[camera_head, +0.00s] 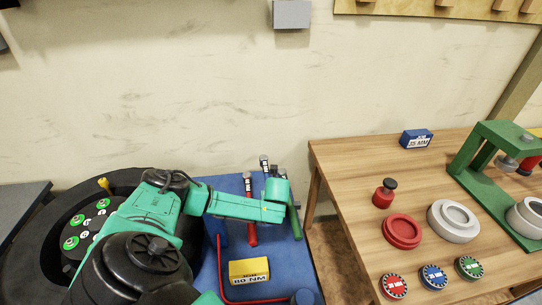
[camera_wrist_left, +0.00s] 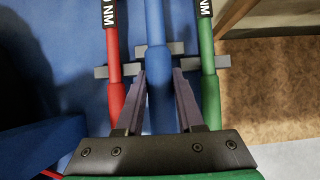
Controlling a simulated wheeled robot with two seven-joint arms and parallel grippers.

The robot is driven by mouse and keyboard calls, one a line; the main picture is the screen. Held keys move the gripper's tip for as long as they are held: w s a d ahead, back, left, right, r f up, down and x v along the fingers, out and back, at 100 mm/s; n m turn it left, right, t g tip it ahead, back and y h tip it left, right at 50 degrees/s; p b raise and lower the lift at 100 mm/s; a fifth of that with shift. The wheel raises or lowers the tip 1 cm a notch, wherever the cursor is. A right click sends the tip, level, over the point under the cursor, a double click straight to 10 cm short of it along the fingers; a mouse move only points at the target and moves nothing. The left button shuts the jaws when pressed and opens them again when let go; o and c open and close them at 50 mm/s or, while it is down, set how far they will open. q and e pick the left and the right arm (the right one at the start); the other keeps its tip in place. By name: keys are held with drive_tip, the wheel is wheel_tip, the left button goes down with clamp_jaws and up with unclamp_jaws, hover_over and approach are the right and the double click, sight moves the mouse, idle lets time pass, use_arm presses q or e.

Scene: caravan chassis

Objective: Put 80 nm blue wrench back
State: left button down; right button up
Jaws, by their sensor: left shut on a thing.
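The blue wrench (camera_wrist_left: 156,70) runs up the middle of the left wrist view, between the two dark fingers of my left gripper (camera_wrist_left: 162,92), which is shut on its handle. A red wrench (camera_wrist_left: 113,55) is on its left and a green wrench (camera_wrist_left: 207,75) on its right, both labelled NM. In the head view my left gripper (camera_head: 276,187) is above the blue surface, between the red wrench (camera_head: 251,220) and the green wrench (camera_head: 294,217), and hides most of the blue one. I cannot tell whether the blue wrench rests in its holder.
Grey holder bars (camera_wrist_left: 214,62) sit beside the wrenches. A yellow block marked 80 NM (camera_head: 249,268) lies on the blue surface (camera_head: 213,264). A black tire (camera_head: 30,255) is at left. A wooden table (camera_head: 345,165) with colored discs and a green press (camera_head: 480,165) is at right.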

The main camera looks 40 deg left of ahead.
use_arm(q)
wheel_tip(320, 180, down, 5)
drive_tip(key=b, duration=0.3)
drive_tip(key=shift+b, duration=0.3)
drive_tip(key=shift+f+b, duration=0.35)
drive_tip(key=shift+f, duration=0.35)
drive_tip(key=shift+c, duration=2.3)
unclamp_jaws()
drive_tip(key=shift+s, duration=0.1)
